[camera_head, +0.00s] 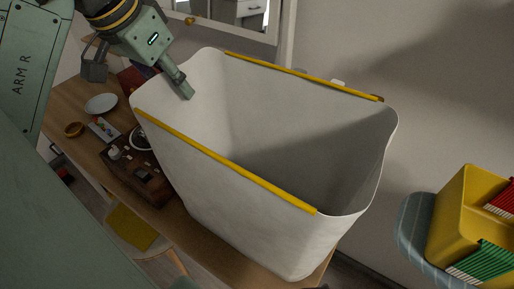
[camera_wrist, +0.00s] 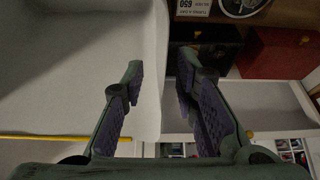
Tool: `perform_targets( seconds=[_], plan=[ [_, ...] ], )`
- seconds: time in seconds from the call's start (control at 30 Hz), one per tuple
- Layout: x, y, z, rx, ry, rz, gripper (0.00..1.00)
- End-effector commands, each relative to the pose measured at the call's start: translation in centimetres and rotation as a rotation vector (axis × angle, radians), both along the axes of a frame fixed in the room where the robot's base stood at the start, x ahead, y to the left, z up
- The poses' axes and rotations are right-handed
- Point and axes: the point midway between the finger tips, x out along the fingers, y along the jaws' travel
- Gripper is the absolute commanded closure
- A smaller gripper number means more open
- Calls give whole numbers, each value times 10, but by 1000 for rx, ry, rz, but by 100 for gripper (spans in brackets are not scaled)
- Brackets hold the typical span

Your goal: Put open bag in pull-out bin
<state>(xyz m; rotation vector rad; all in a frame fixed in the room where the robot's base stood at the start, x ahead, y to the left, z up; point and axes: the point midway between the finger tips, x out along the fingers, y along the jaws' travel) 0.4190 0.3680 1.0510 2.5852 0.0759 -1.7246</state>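The open bag, a large white upright-walled container (camera_head: 200,165) with yellow strips on two rim edges, fills the middle of the head view. Its mouth is open and its inside looks empty. My gripper (camera_head: 186,90) is at its left rim, with one finger seen inside the mouth. In the wrist view the two fingers of my gripper (camera_wrist: 161,68) stand apart, and the white bag wall (camera_wrist: 60,80) fills the left side, its edge lying between the fingers. I cannot tell whether they touch it. I cannot pick out a pull-out bin for certain.
A wooden desk (camera_head: 85,100) with a plate (camera_head: 101,103) and small items lies behind and below the bag. A red box (camera_wrist: 275,52) shows in the wrist view.

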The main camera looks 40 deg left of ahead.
Motion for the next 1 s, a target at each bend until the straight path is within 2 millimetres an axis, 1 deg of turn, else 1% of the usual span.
perform_targets(
  seconds=[0.03, 0.4, 1.0],
  plan=[
    [0, 0, 0, 0, 0, 0, 77],
    [0, 0, 0, 0, 0, 0, 100],
    [0, 0, 0, 1, 1, -1, 100]
  ],
)
